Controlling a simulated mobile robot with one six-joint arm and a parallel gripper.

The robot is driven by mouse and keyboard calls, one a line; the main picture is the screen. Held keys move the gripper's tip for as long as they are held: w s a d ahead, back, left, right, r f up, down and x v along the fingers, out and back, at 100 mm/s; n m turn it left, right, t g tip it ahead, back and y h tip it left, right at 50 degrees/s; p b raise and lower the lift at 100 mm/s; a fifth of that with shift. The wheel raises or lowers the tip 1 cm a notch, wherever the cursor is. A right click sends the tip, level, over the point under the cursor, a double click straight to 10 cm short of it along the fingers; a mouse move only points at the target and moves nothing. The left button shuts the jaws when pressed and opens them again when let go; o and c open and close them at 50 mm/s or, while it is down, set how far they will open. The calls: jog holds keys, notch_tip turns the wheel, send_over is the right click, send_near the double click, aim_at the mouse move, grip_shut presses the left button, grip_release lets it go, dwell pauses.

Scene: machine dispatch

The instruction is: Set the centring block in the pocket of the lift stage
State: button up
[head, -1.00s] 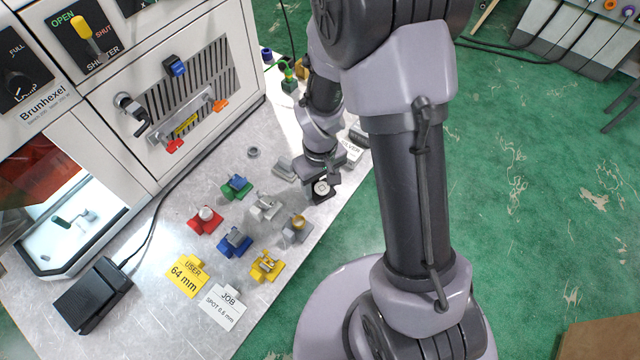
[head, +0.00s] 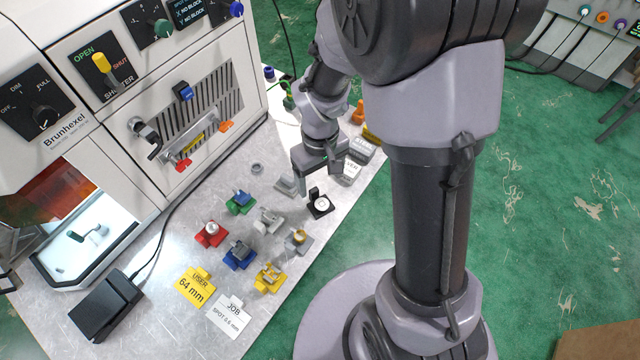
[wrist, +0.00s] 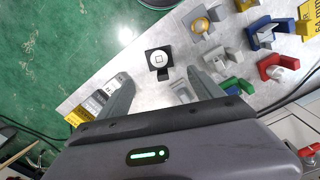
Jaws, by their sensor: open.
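A black piece (head: 320,206) with a white round top and an upright tab stands on the metal bench. It also shows in the wrist view (wrist: 160,58), just beyond the fingertips. Several coloured pieces stand left of it: red (head: 210,234), green (head: 240,203), blue (head: 239,256), yellow (head: 270,277) and grey. I cannot tell for certain which is the centring block. My gripper (head: 319,174) is open and empty, above and behind the black piece. The lit chamber (head: 88,240) at left holds a small dark green part; I cannot make out the lift stage's pocket.
The white machine (head: 165,85) stands along the bench's back. A black pedal (head: 105,305) and its cable lie in front of it. Grey labelled pieces (head: 350,170) stand right of my gripper.

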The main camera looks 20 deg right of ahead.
jog(key=s+a+r+m+t, duration=0.1)
jog(key=s+r+m+t, duration=0.2)
jog(key=r, duration=1.1)
jog(key=s+a+r+m+t+y, duration=0.2)
jog(key=s+a+r+m, duration=0.1)
jog(key=s+r, duration=0.6)
jog(key=shift+s+m+t, duration=0.4)
jog(key=shift+m, duration=0.2)
notch_tip(320, 180, down, 2)
jog(key=shift+f+b, duration=0.15)
jog(key=shift+b, duration=0.9)
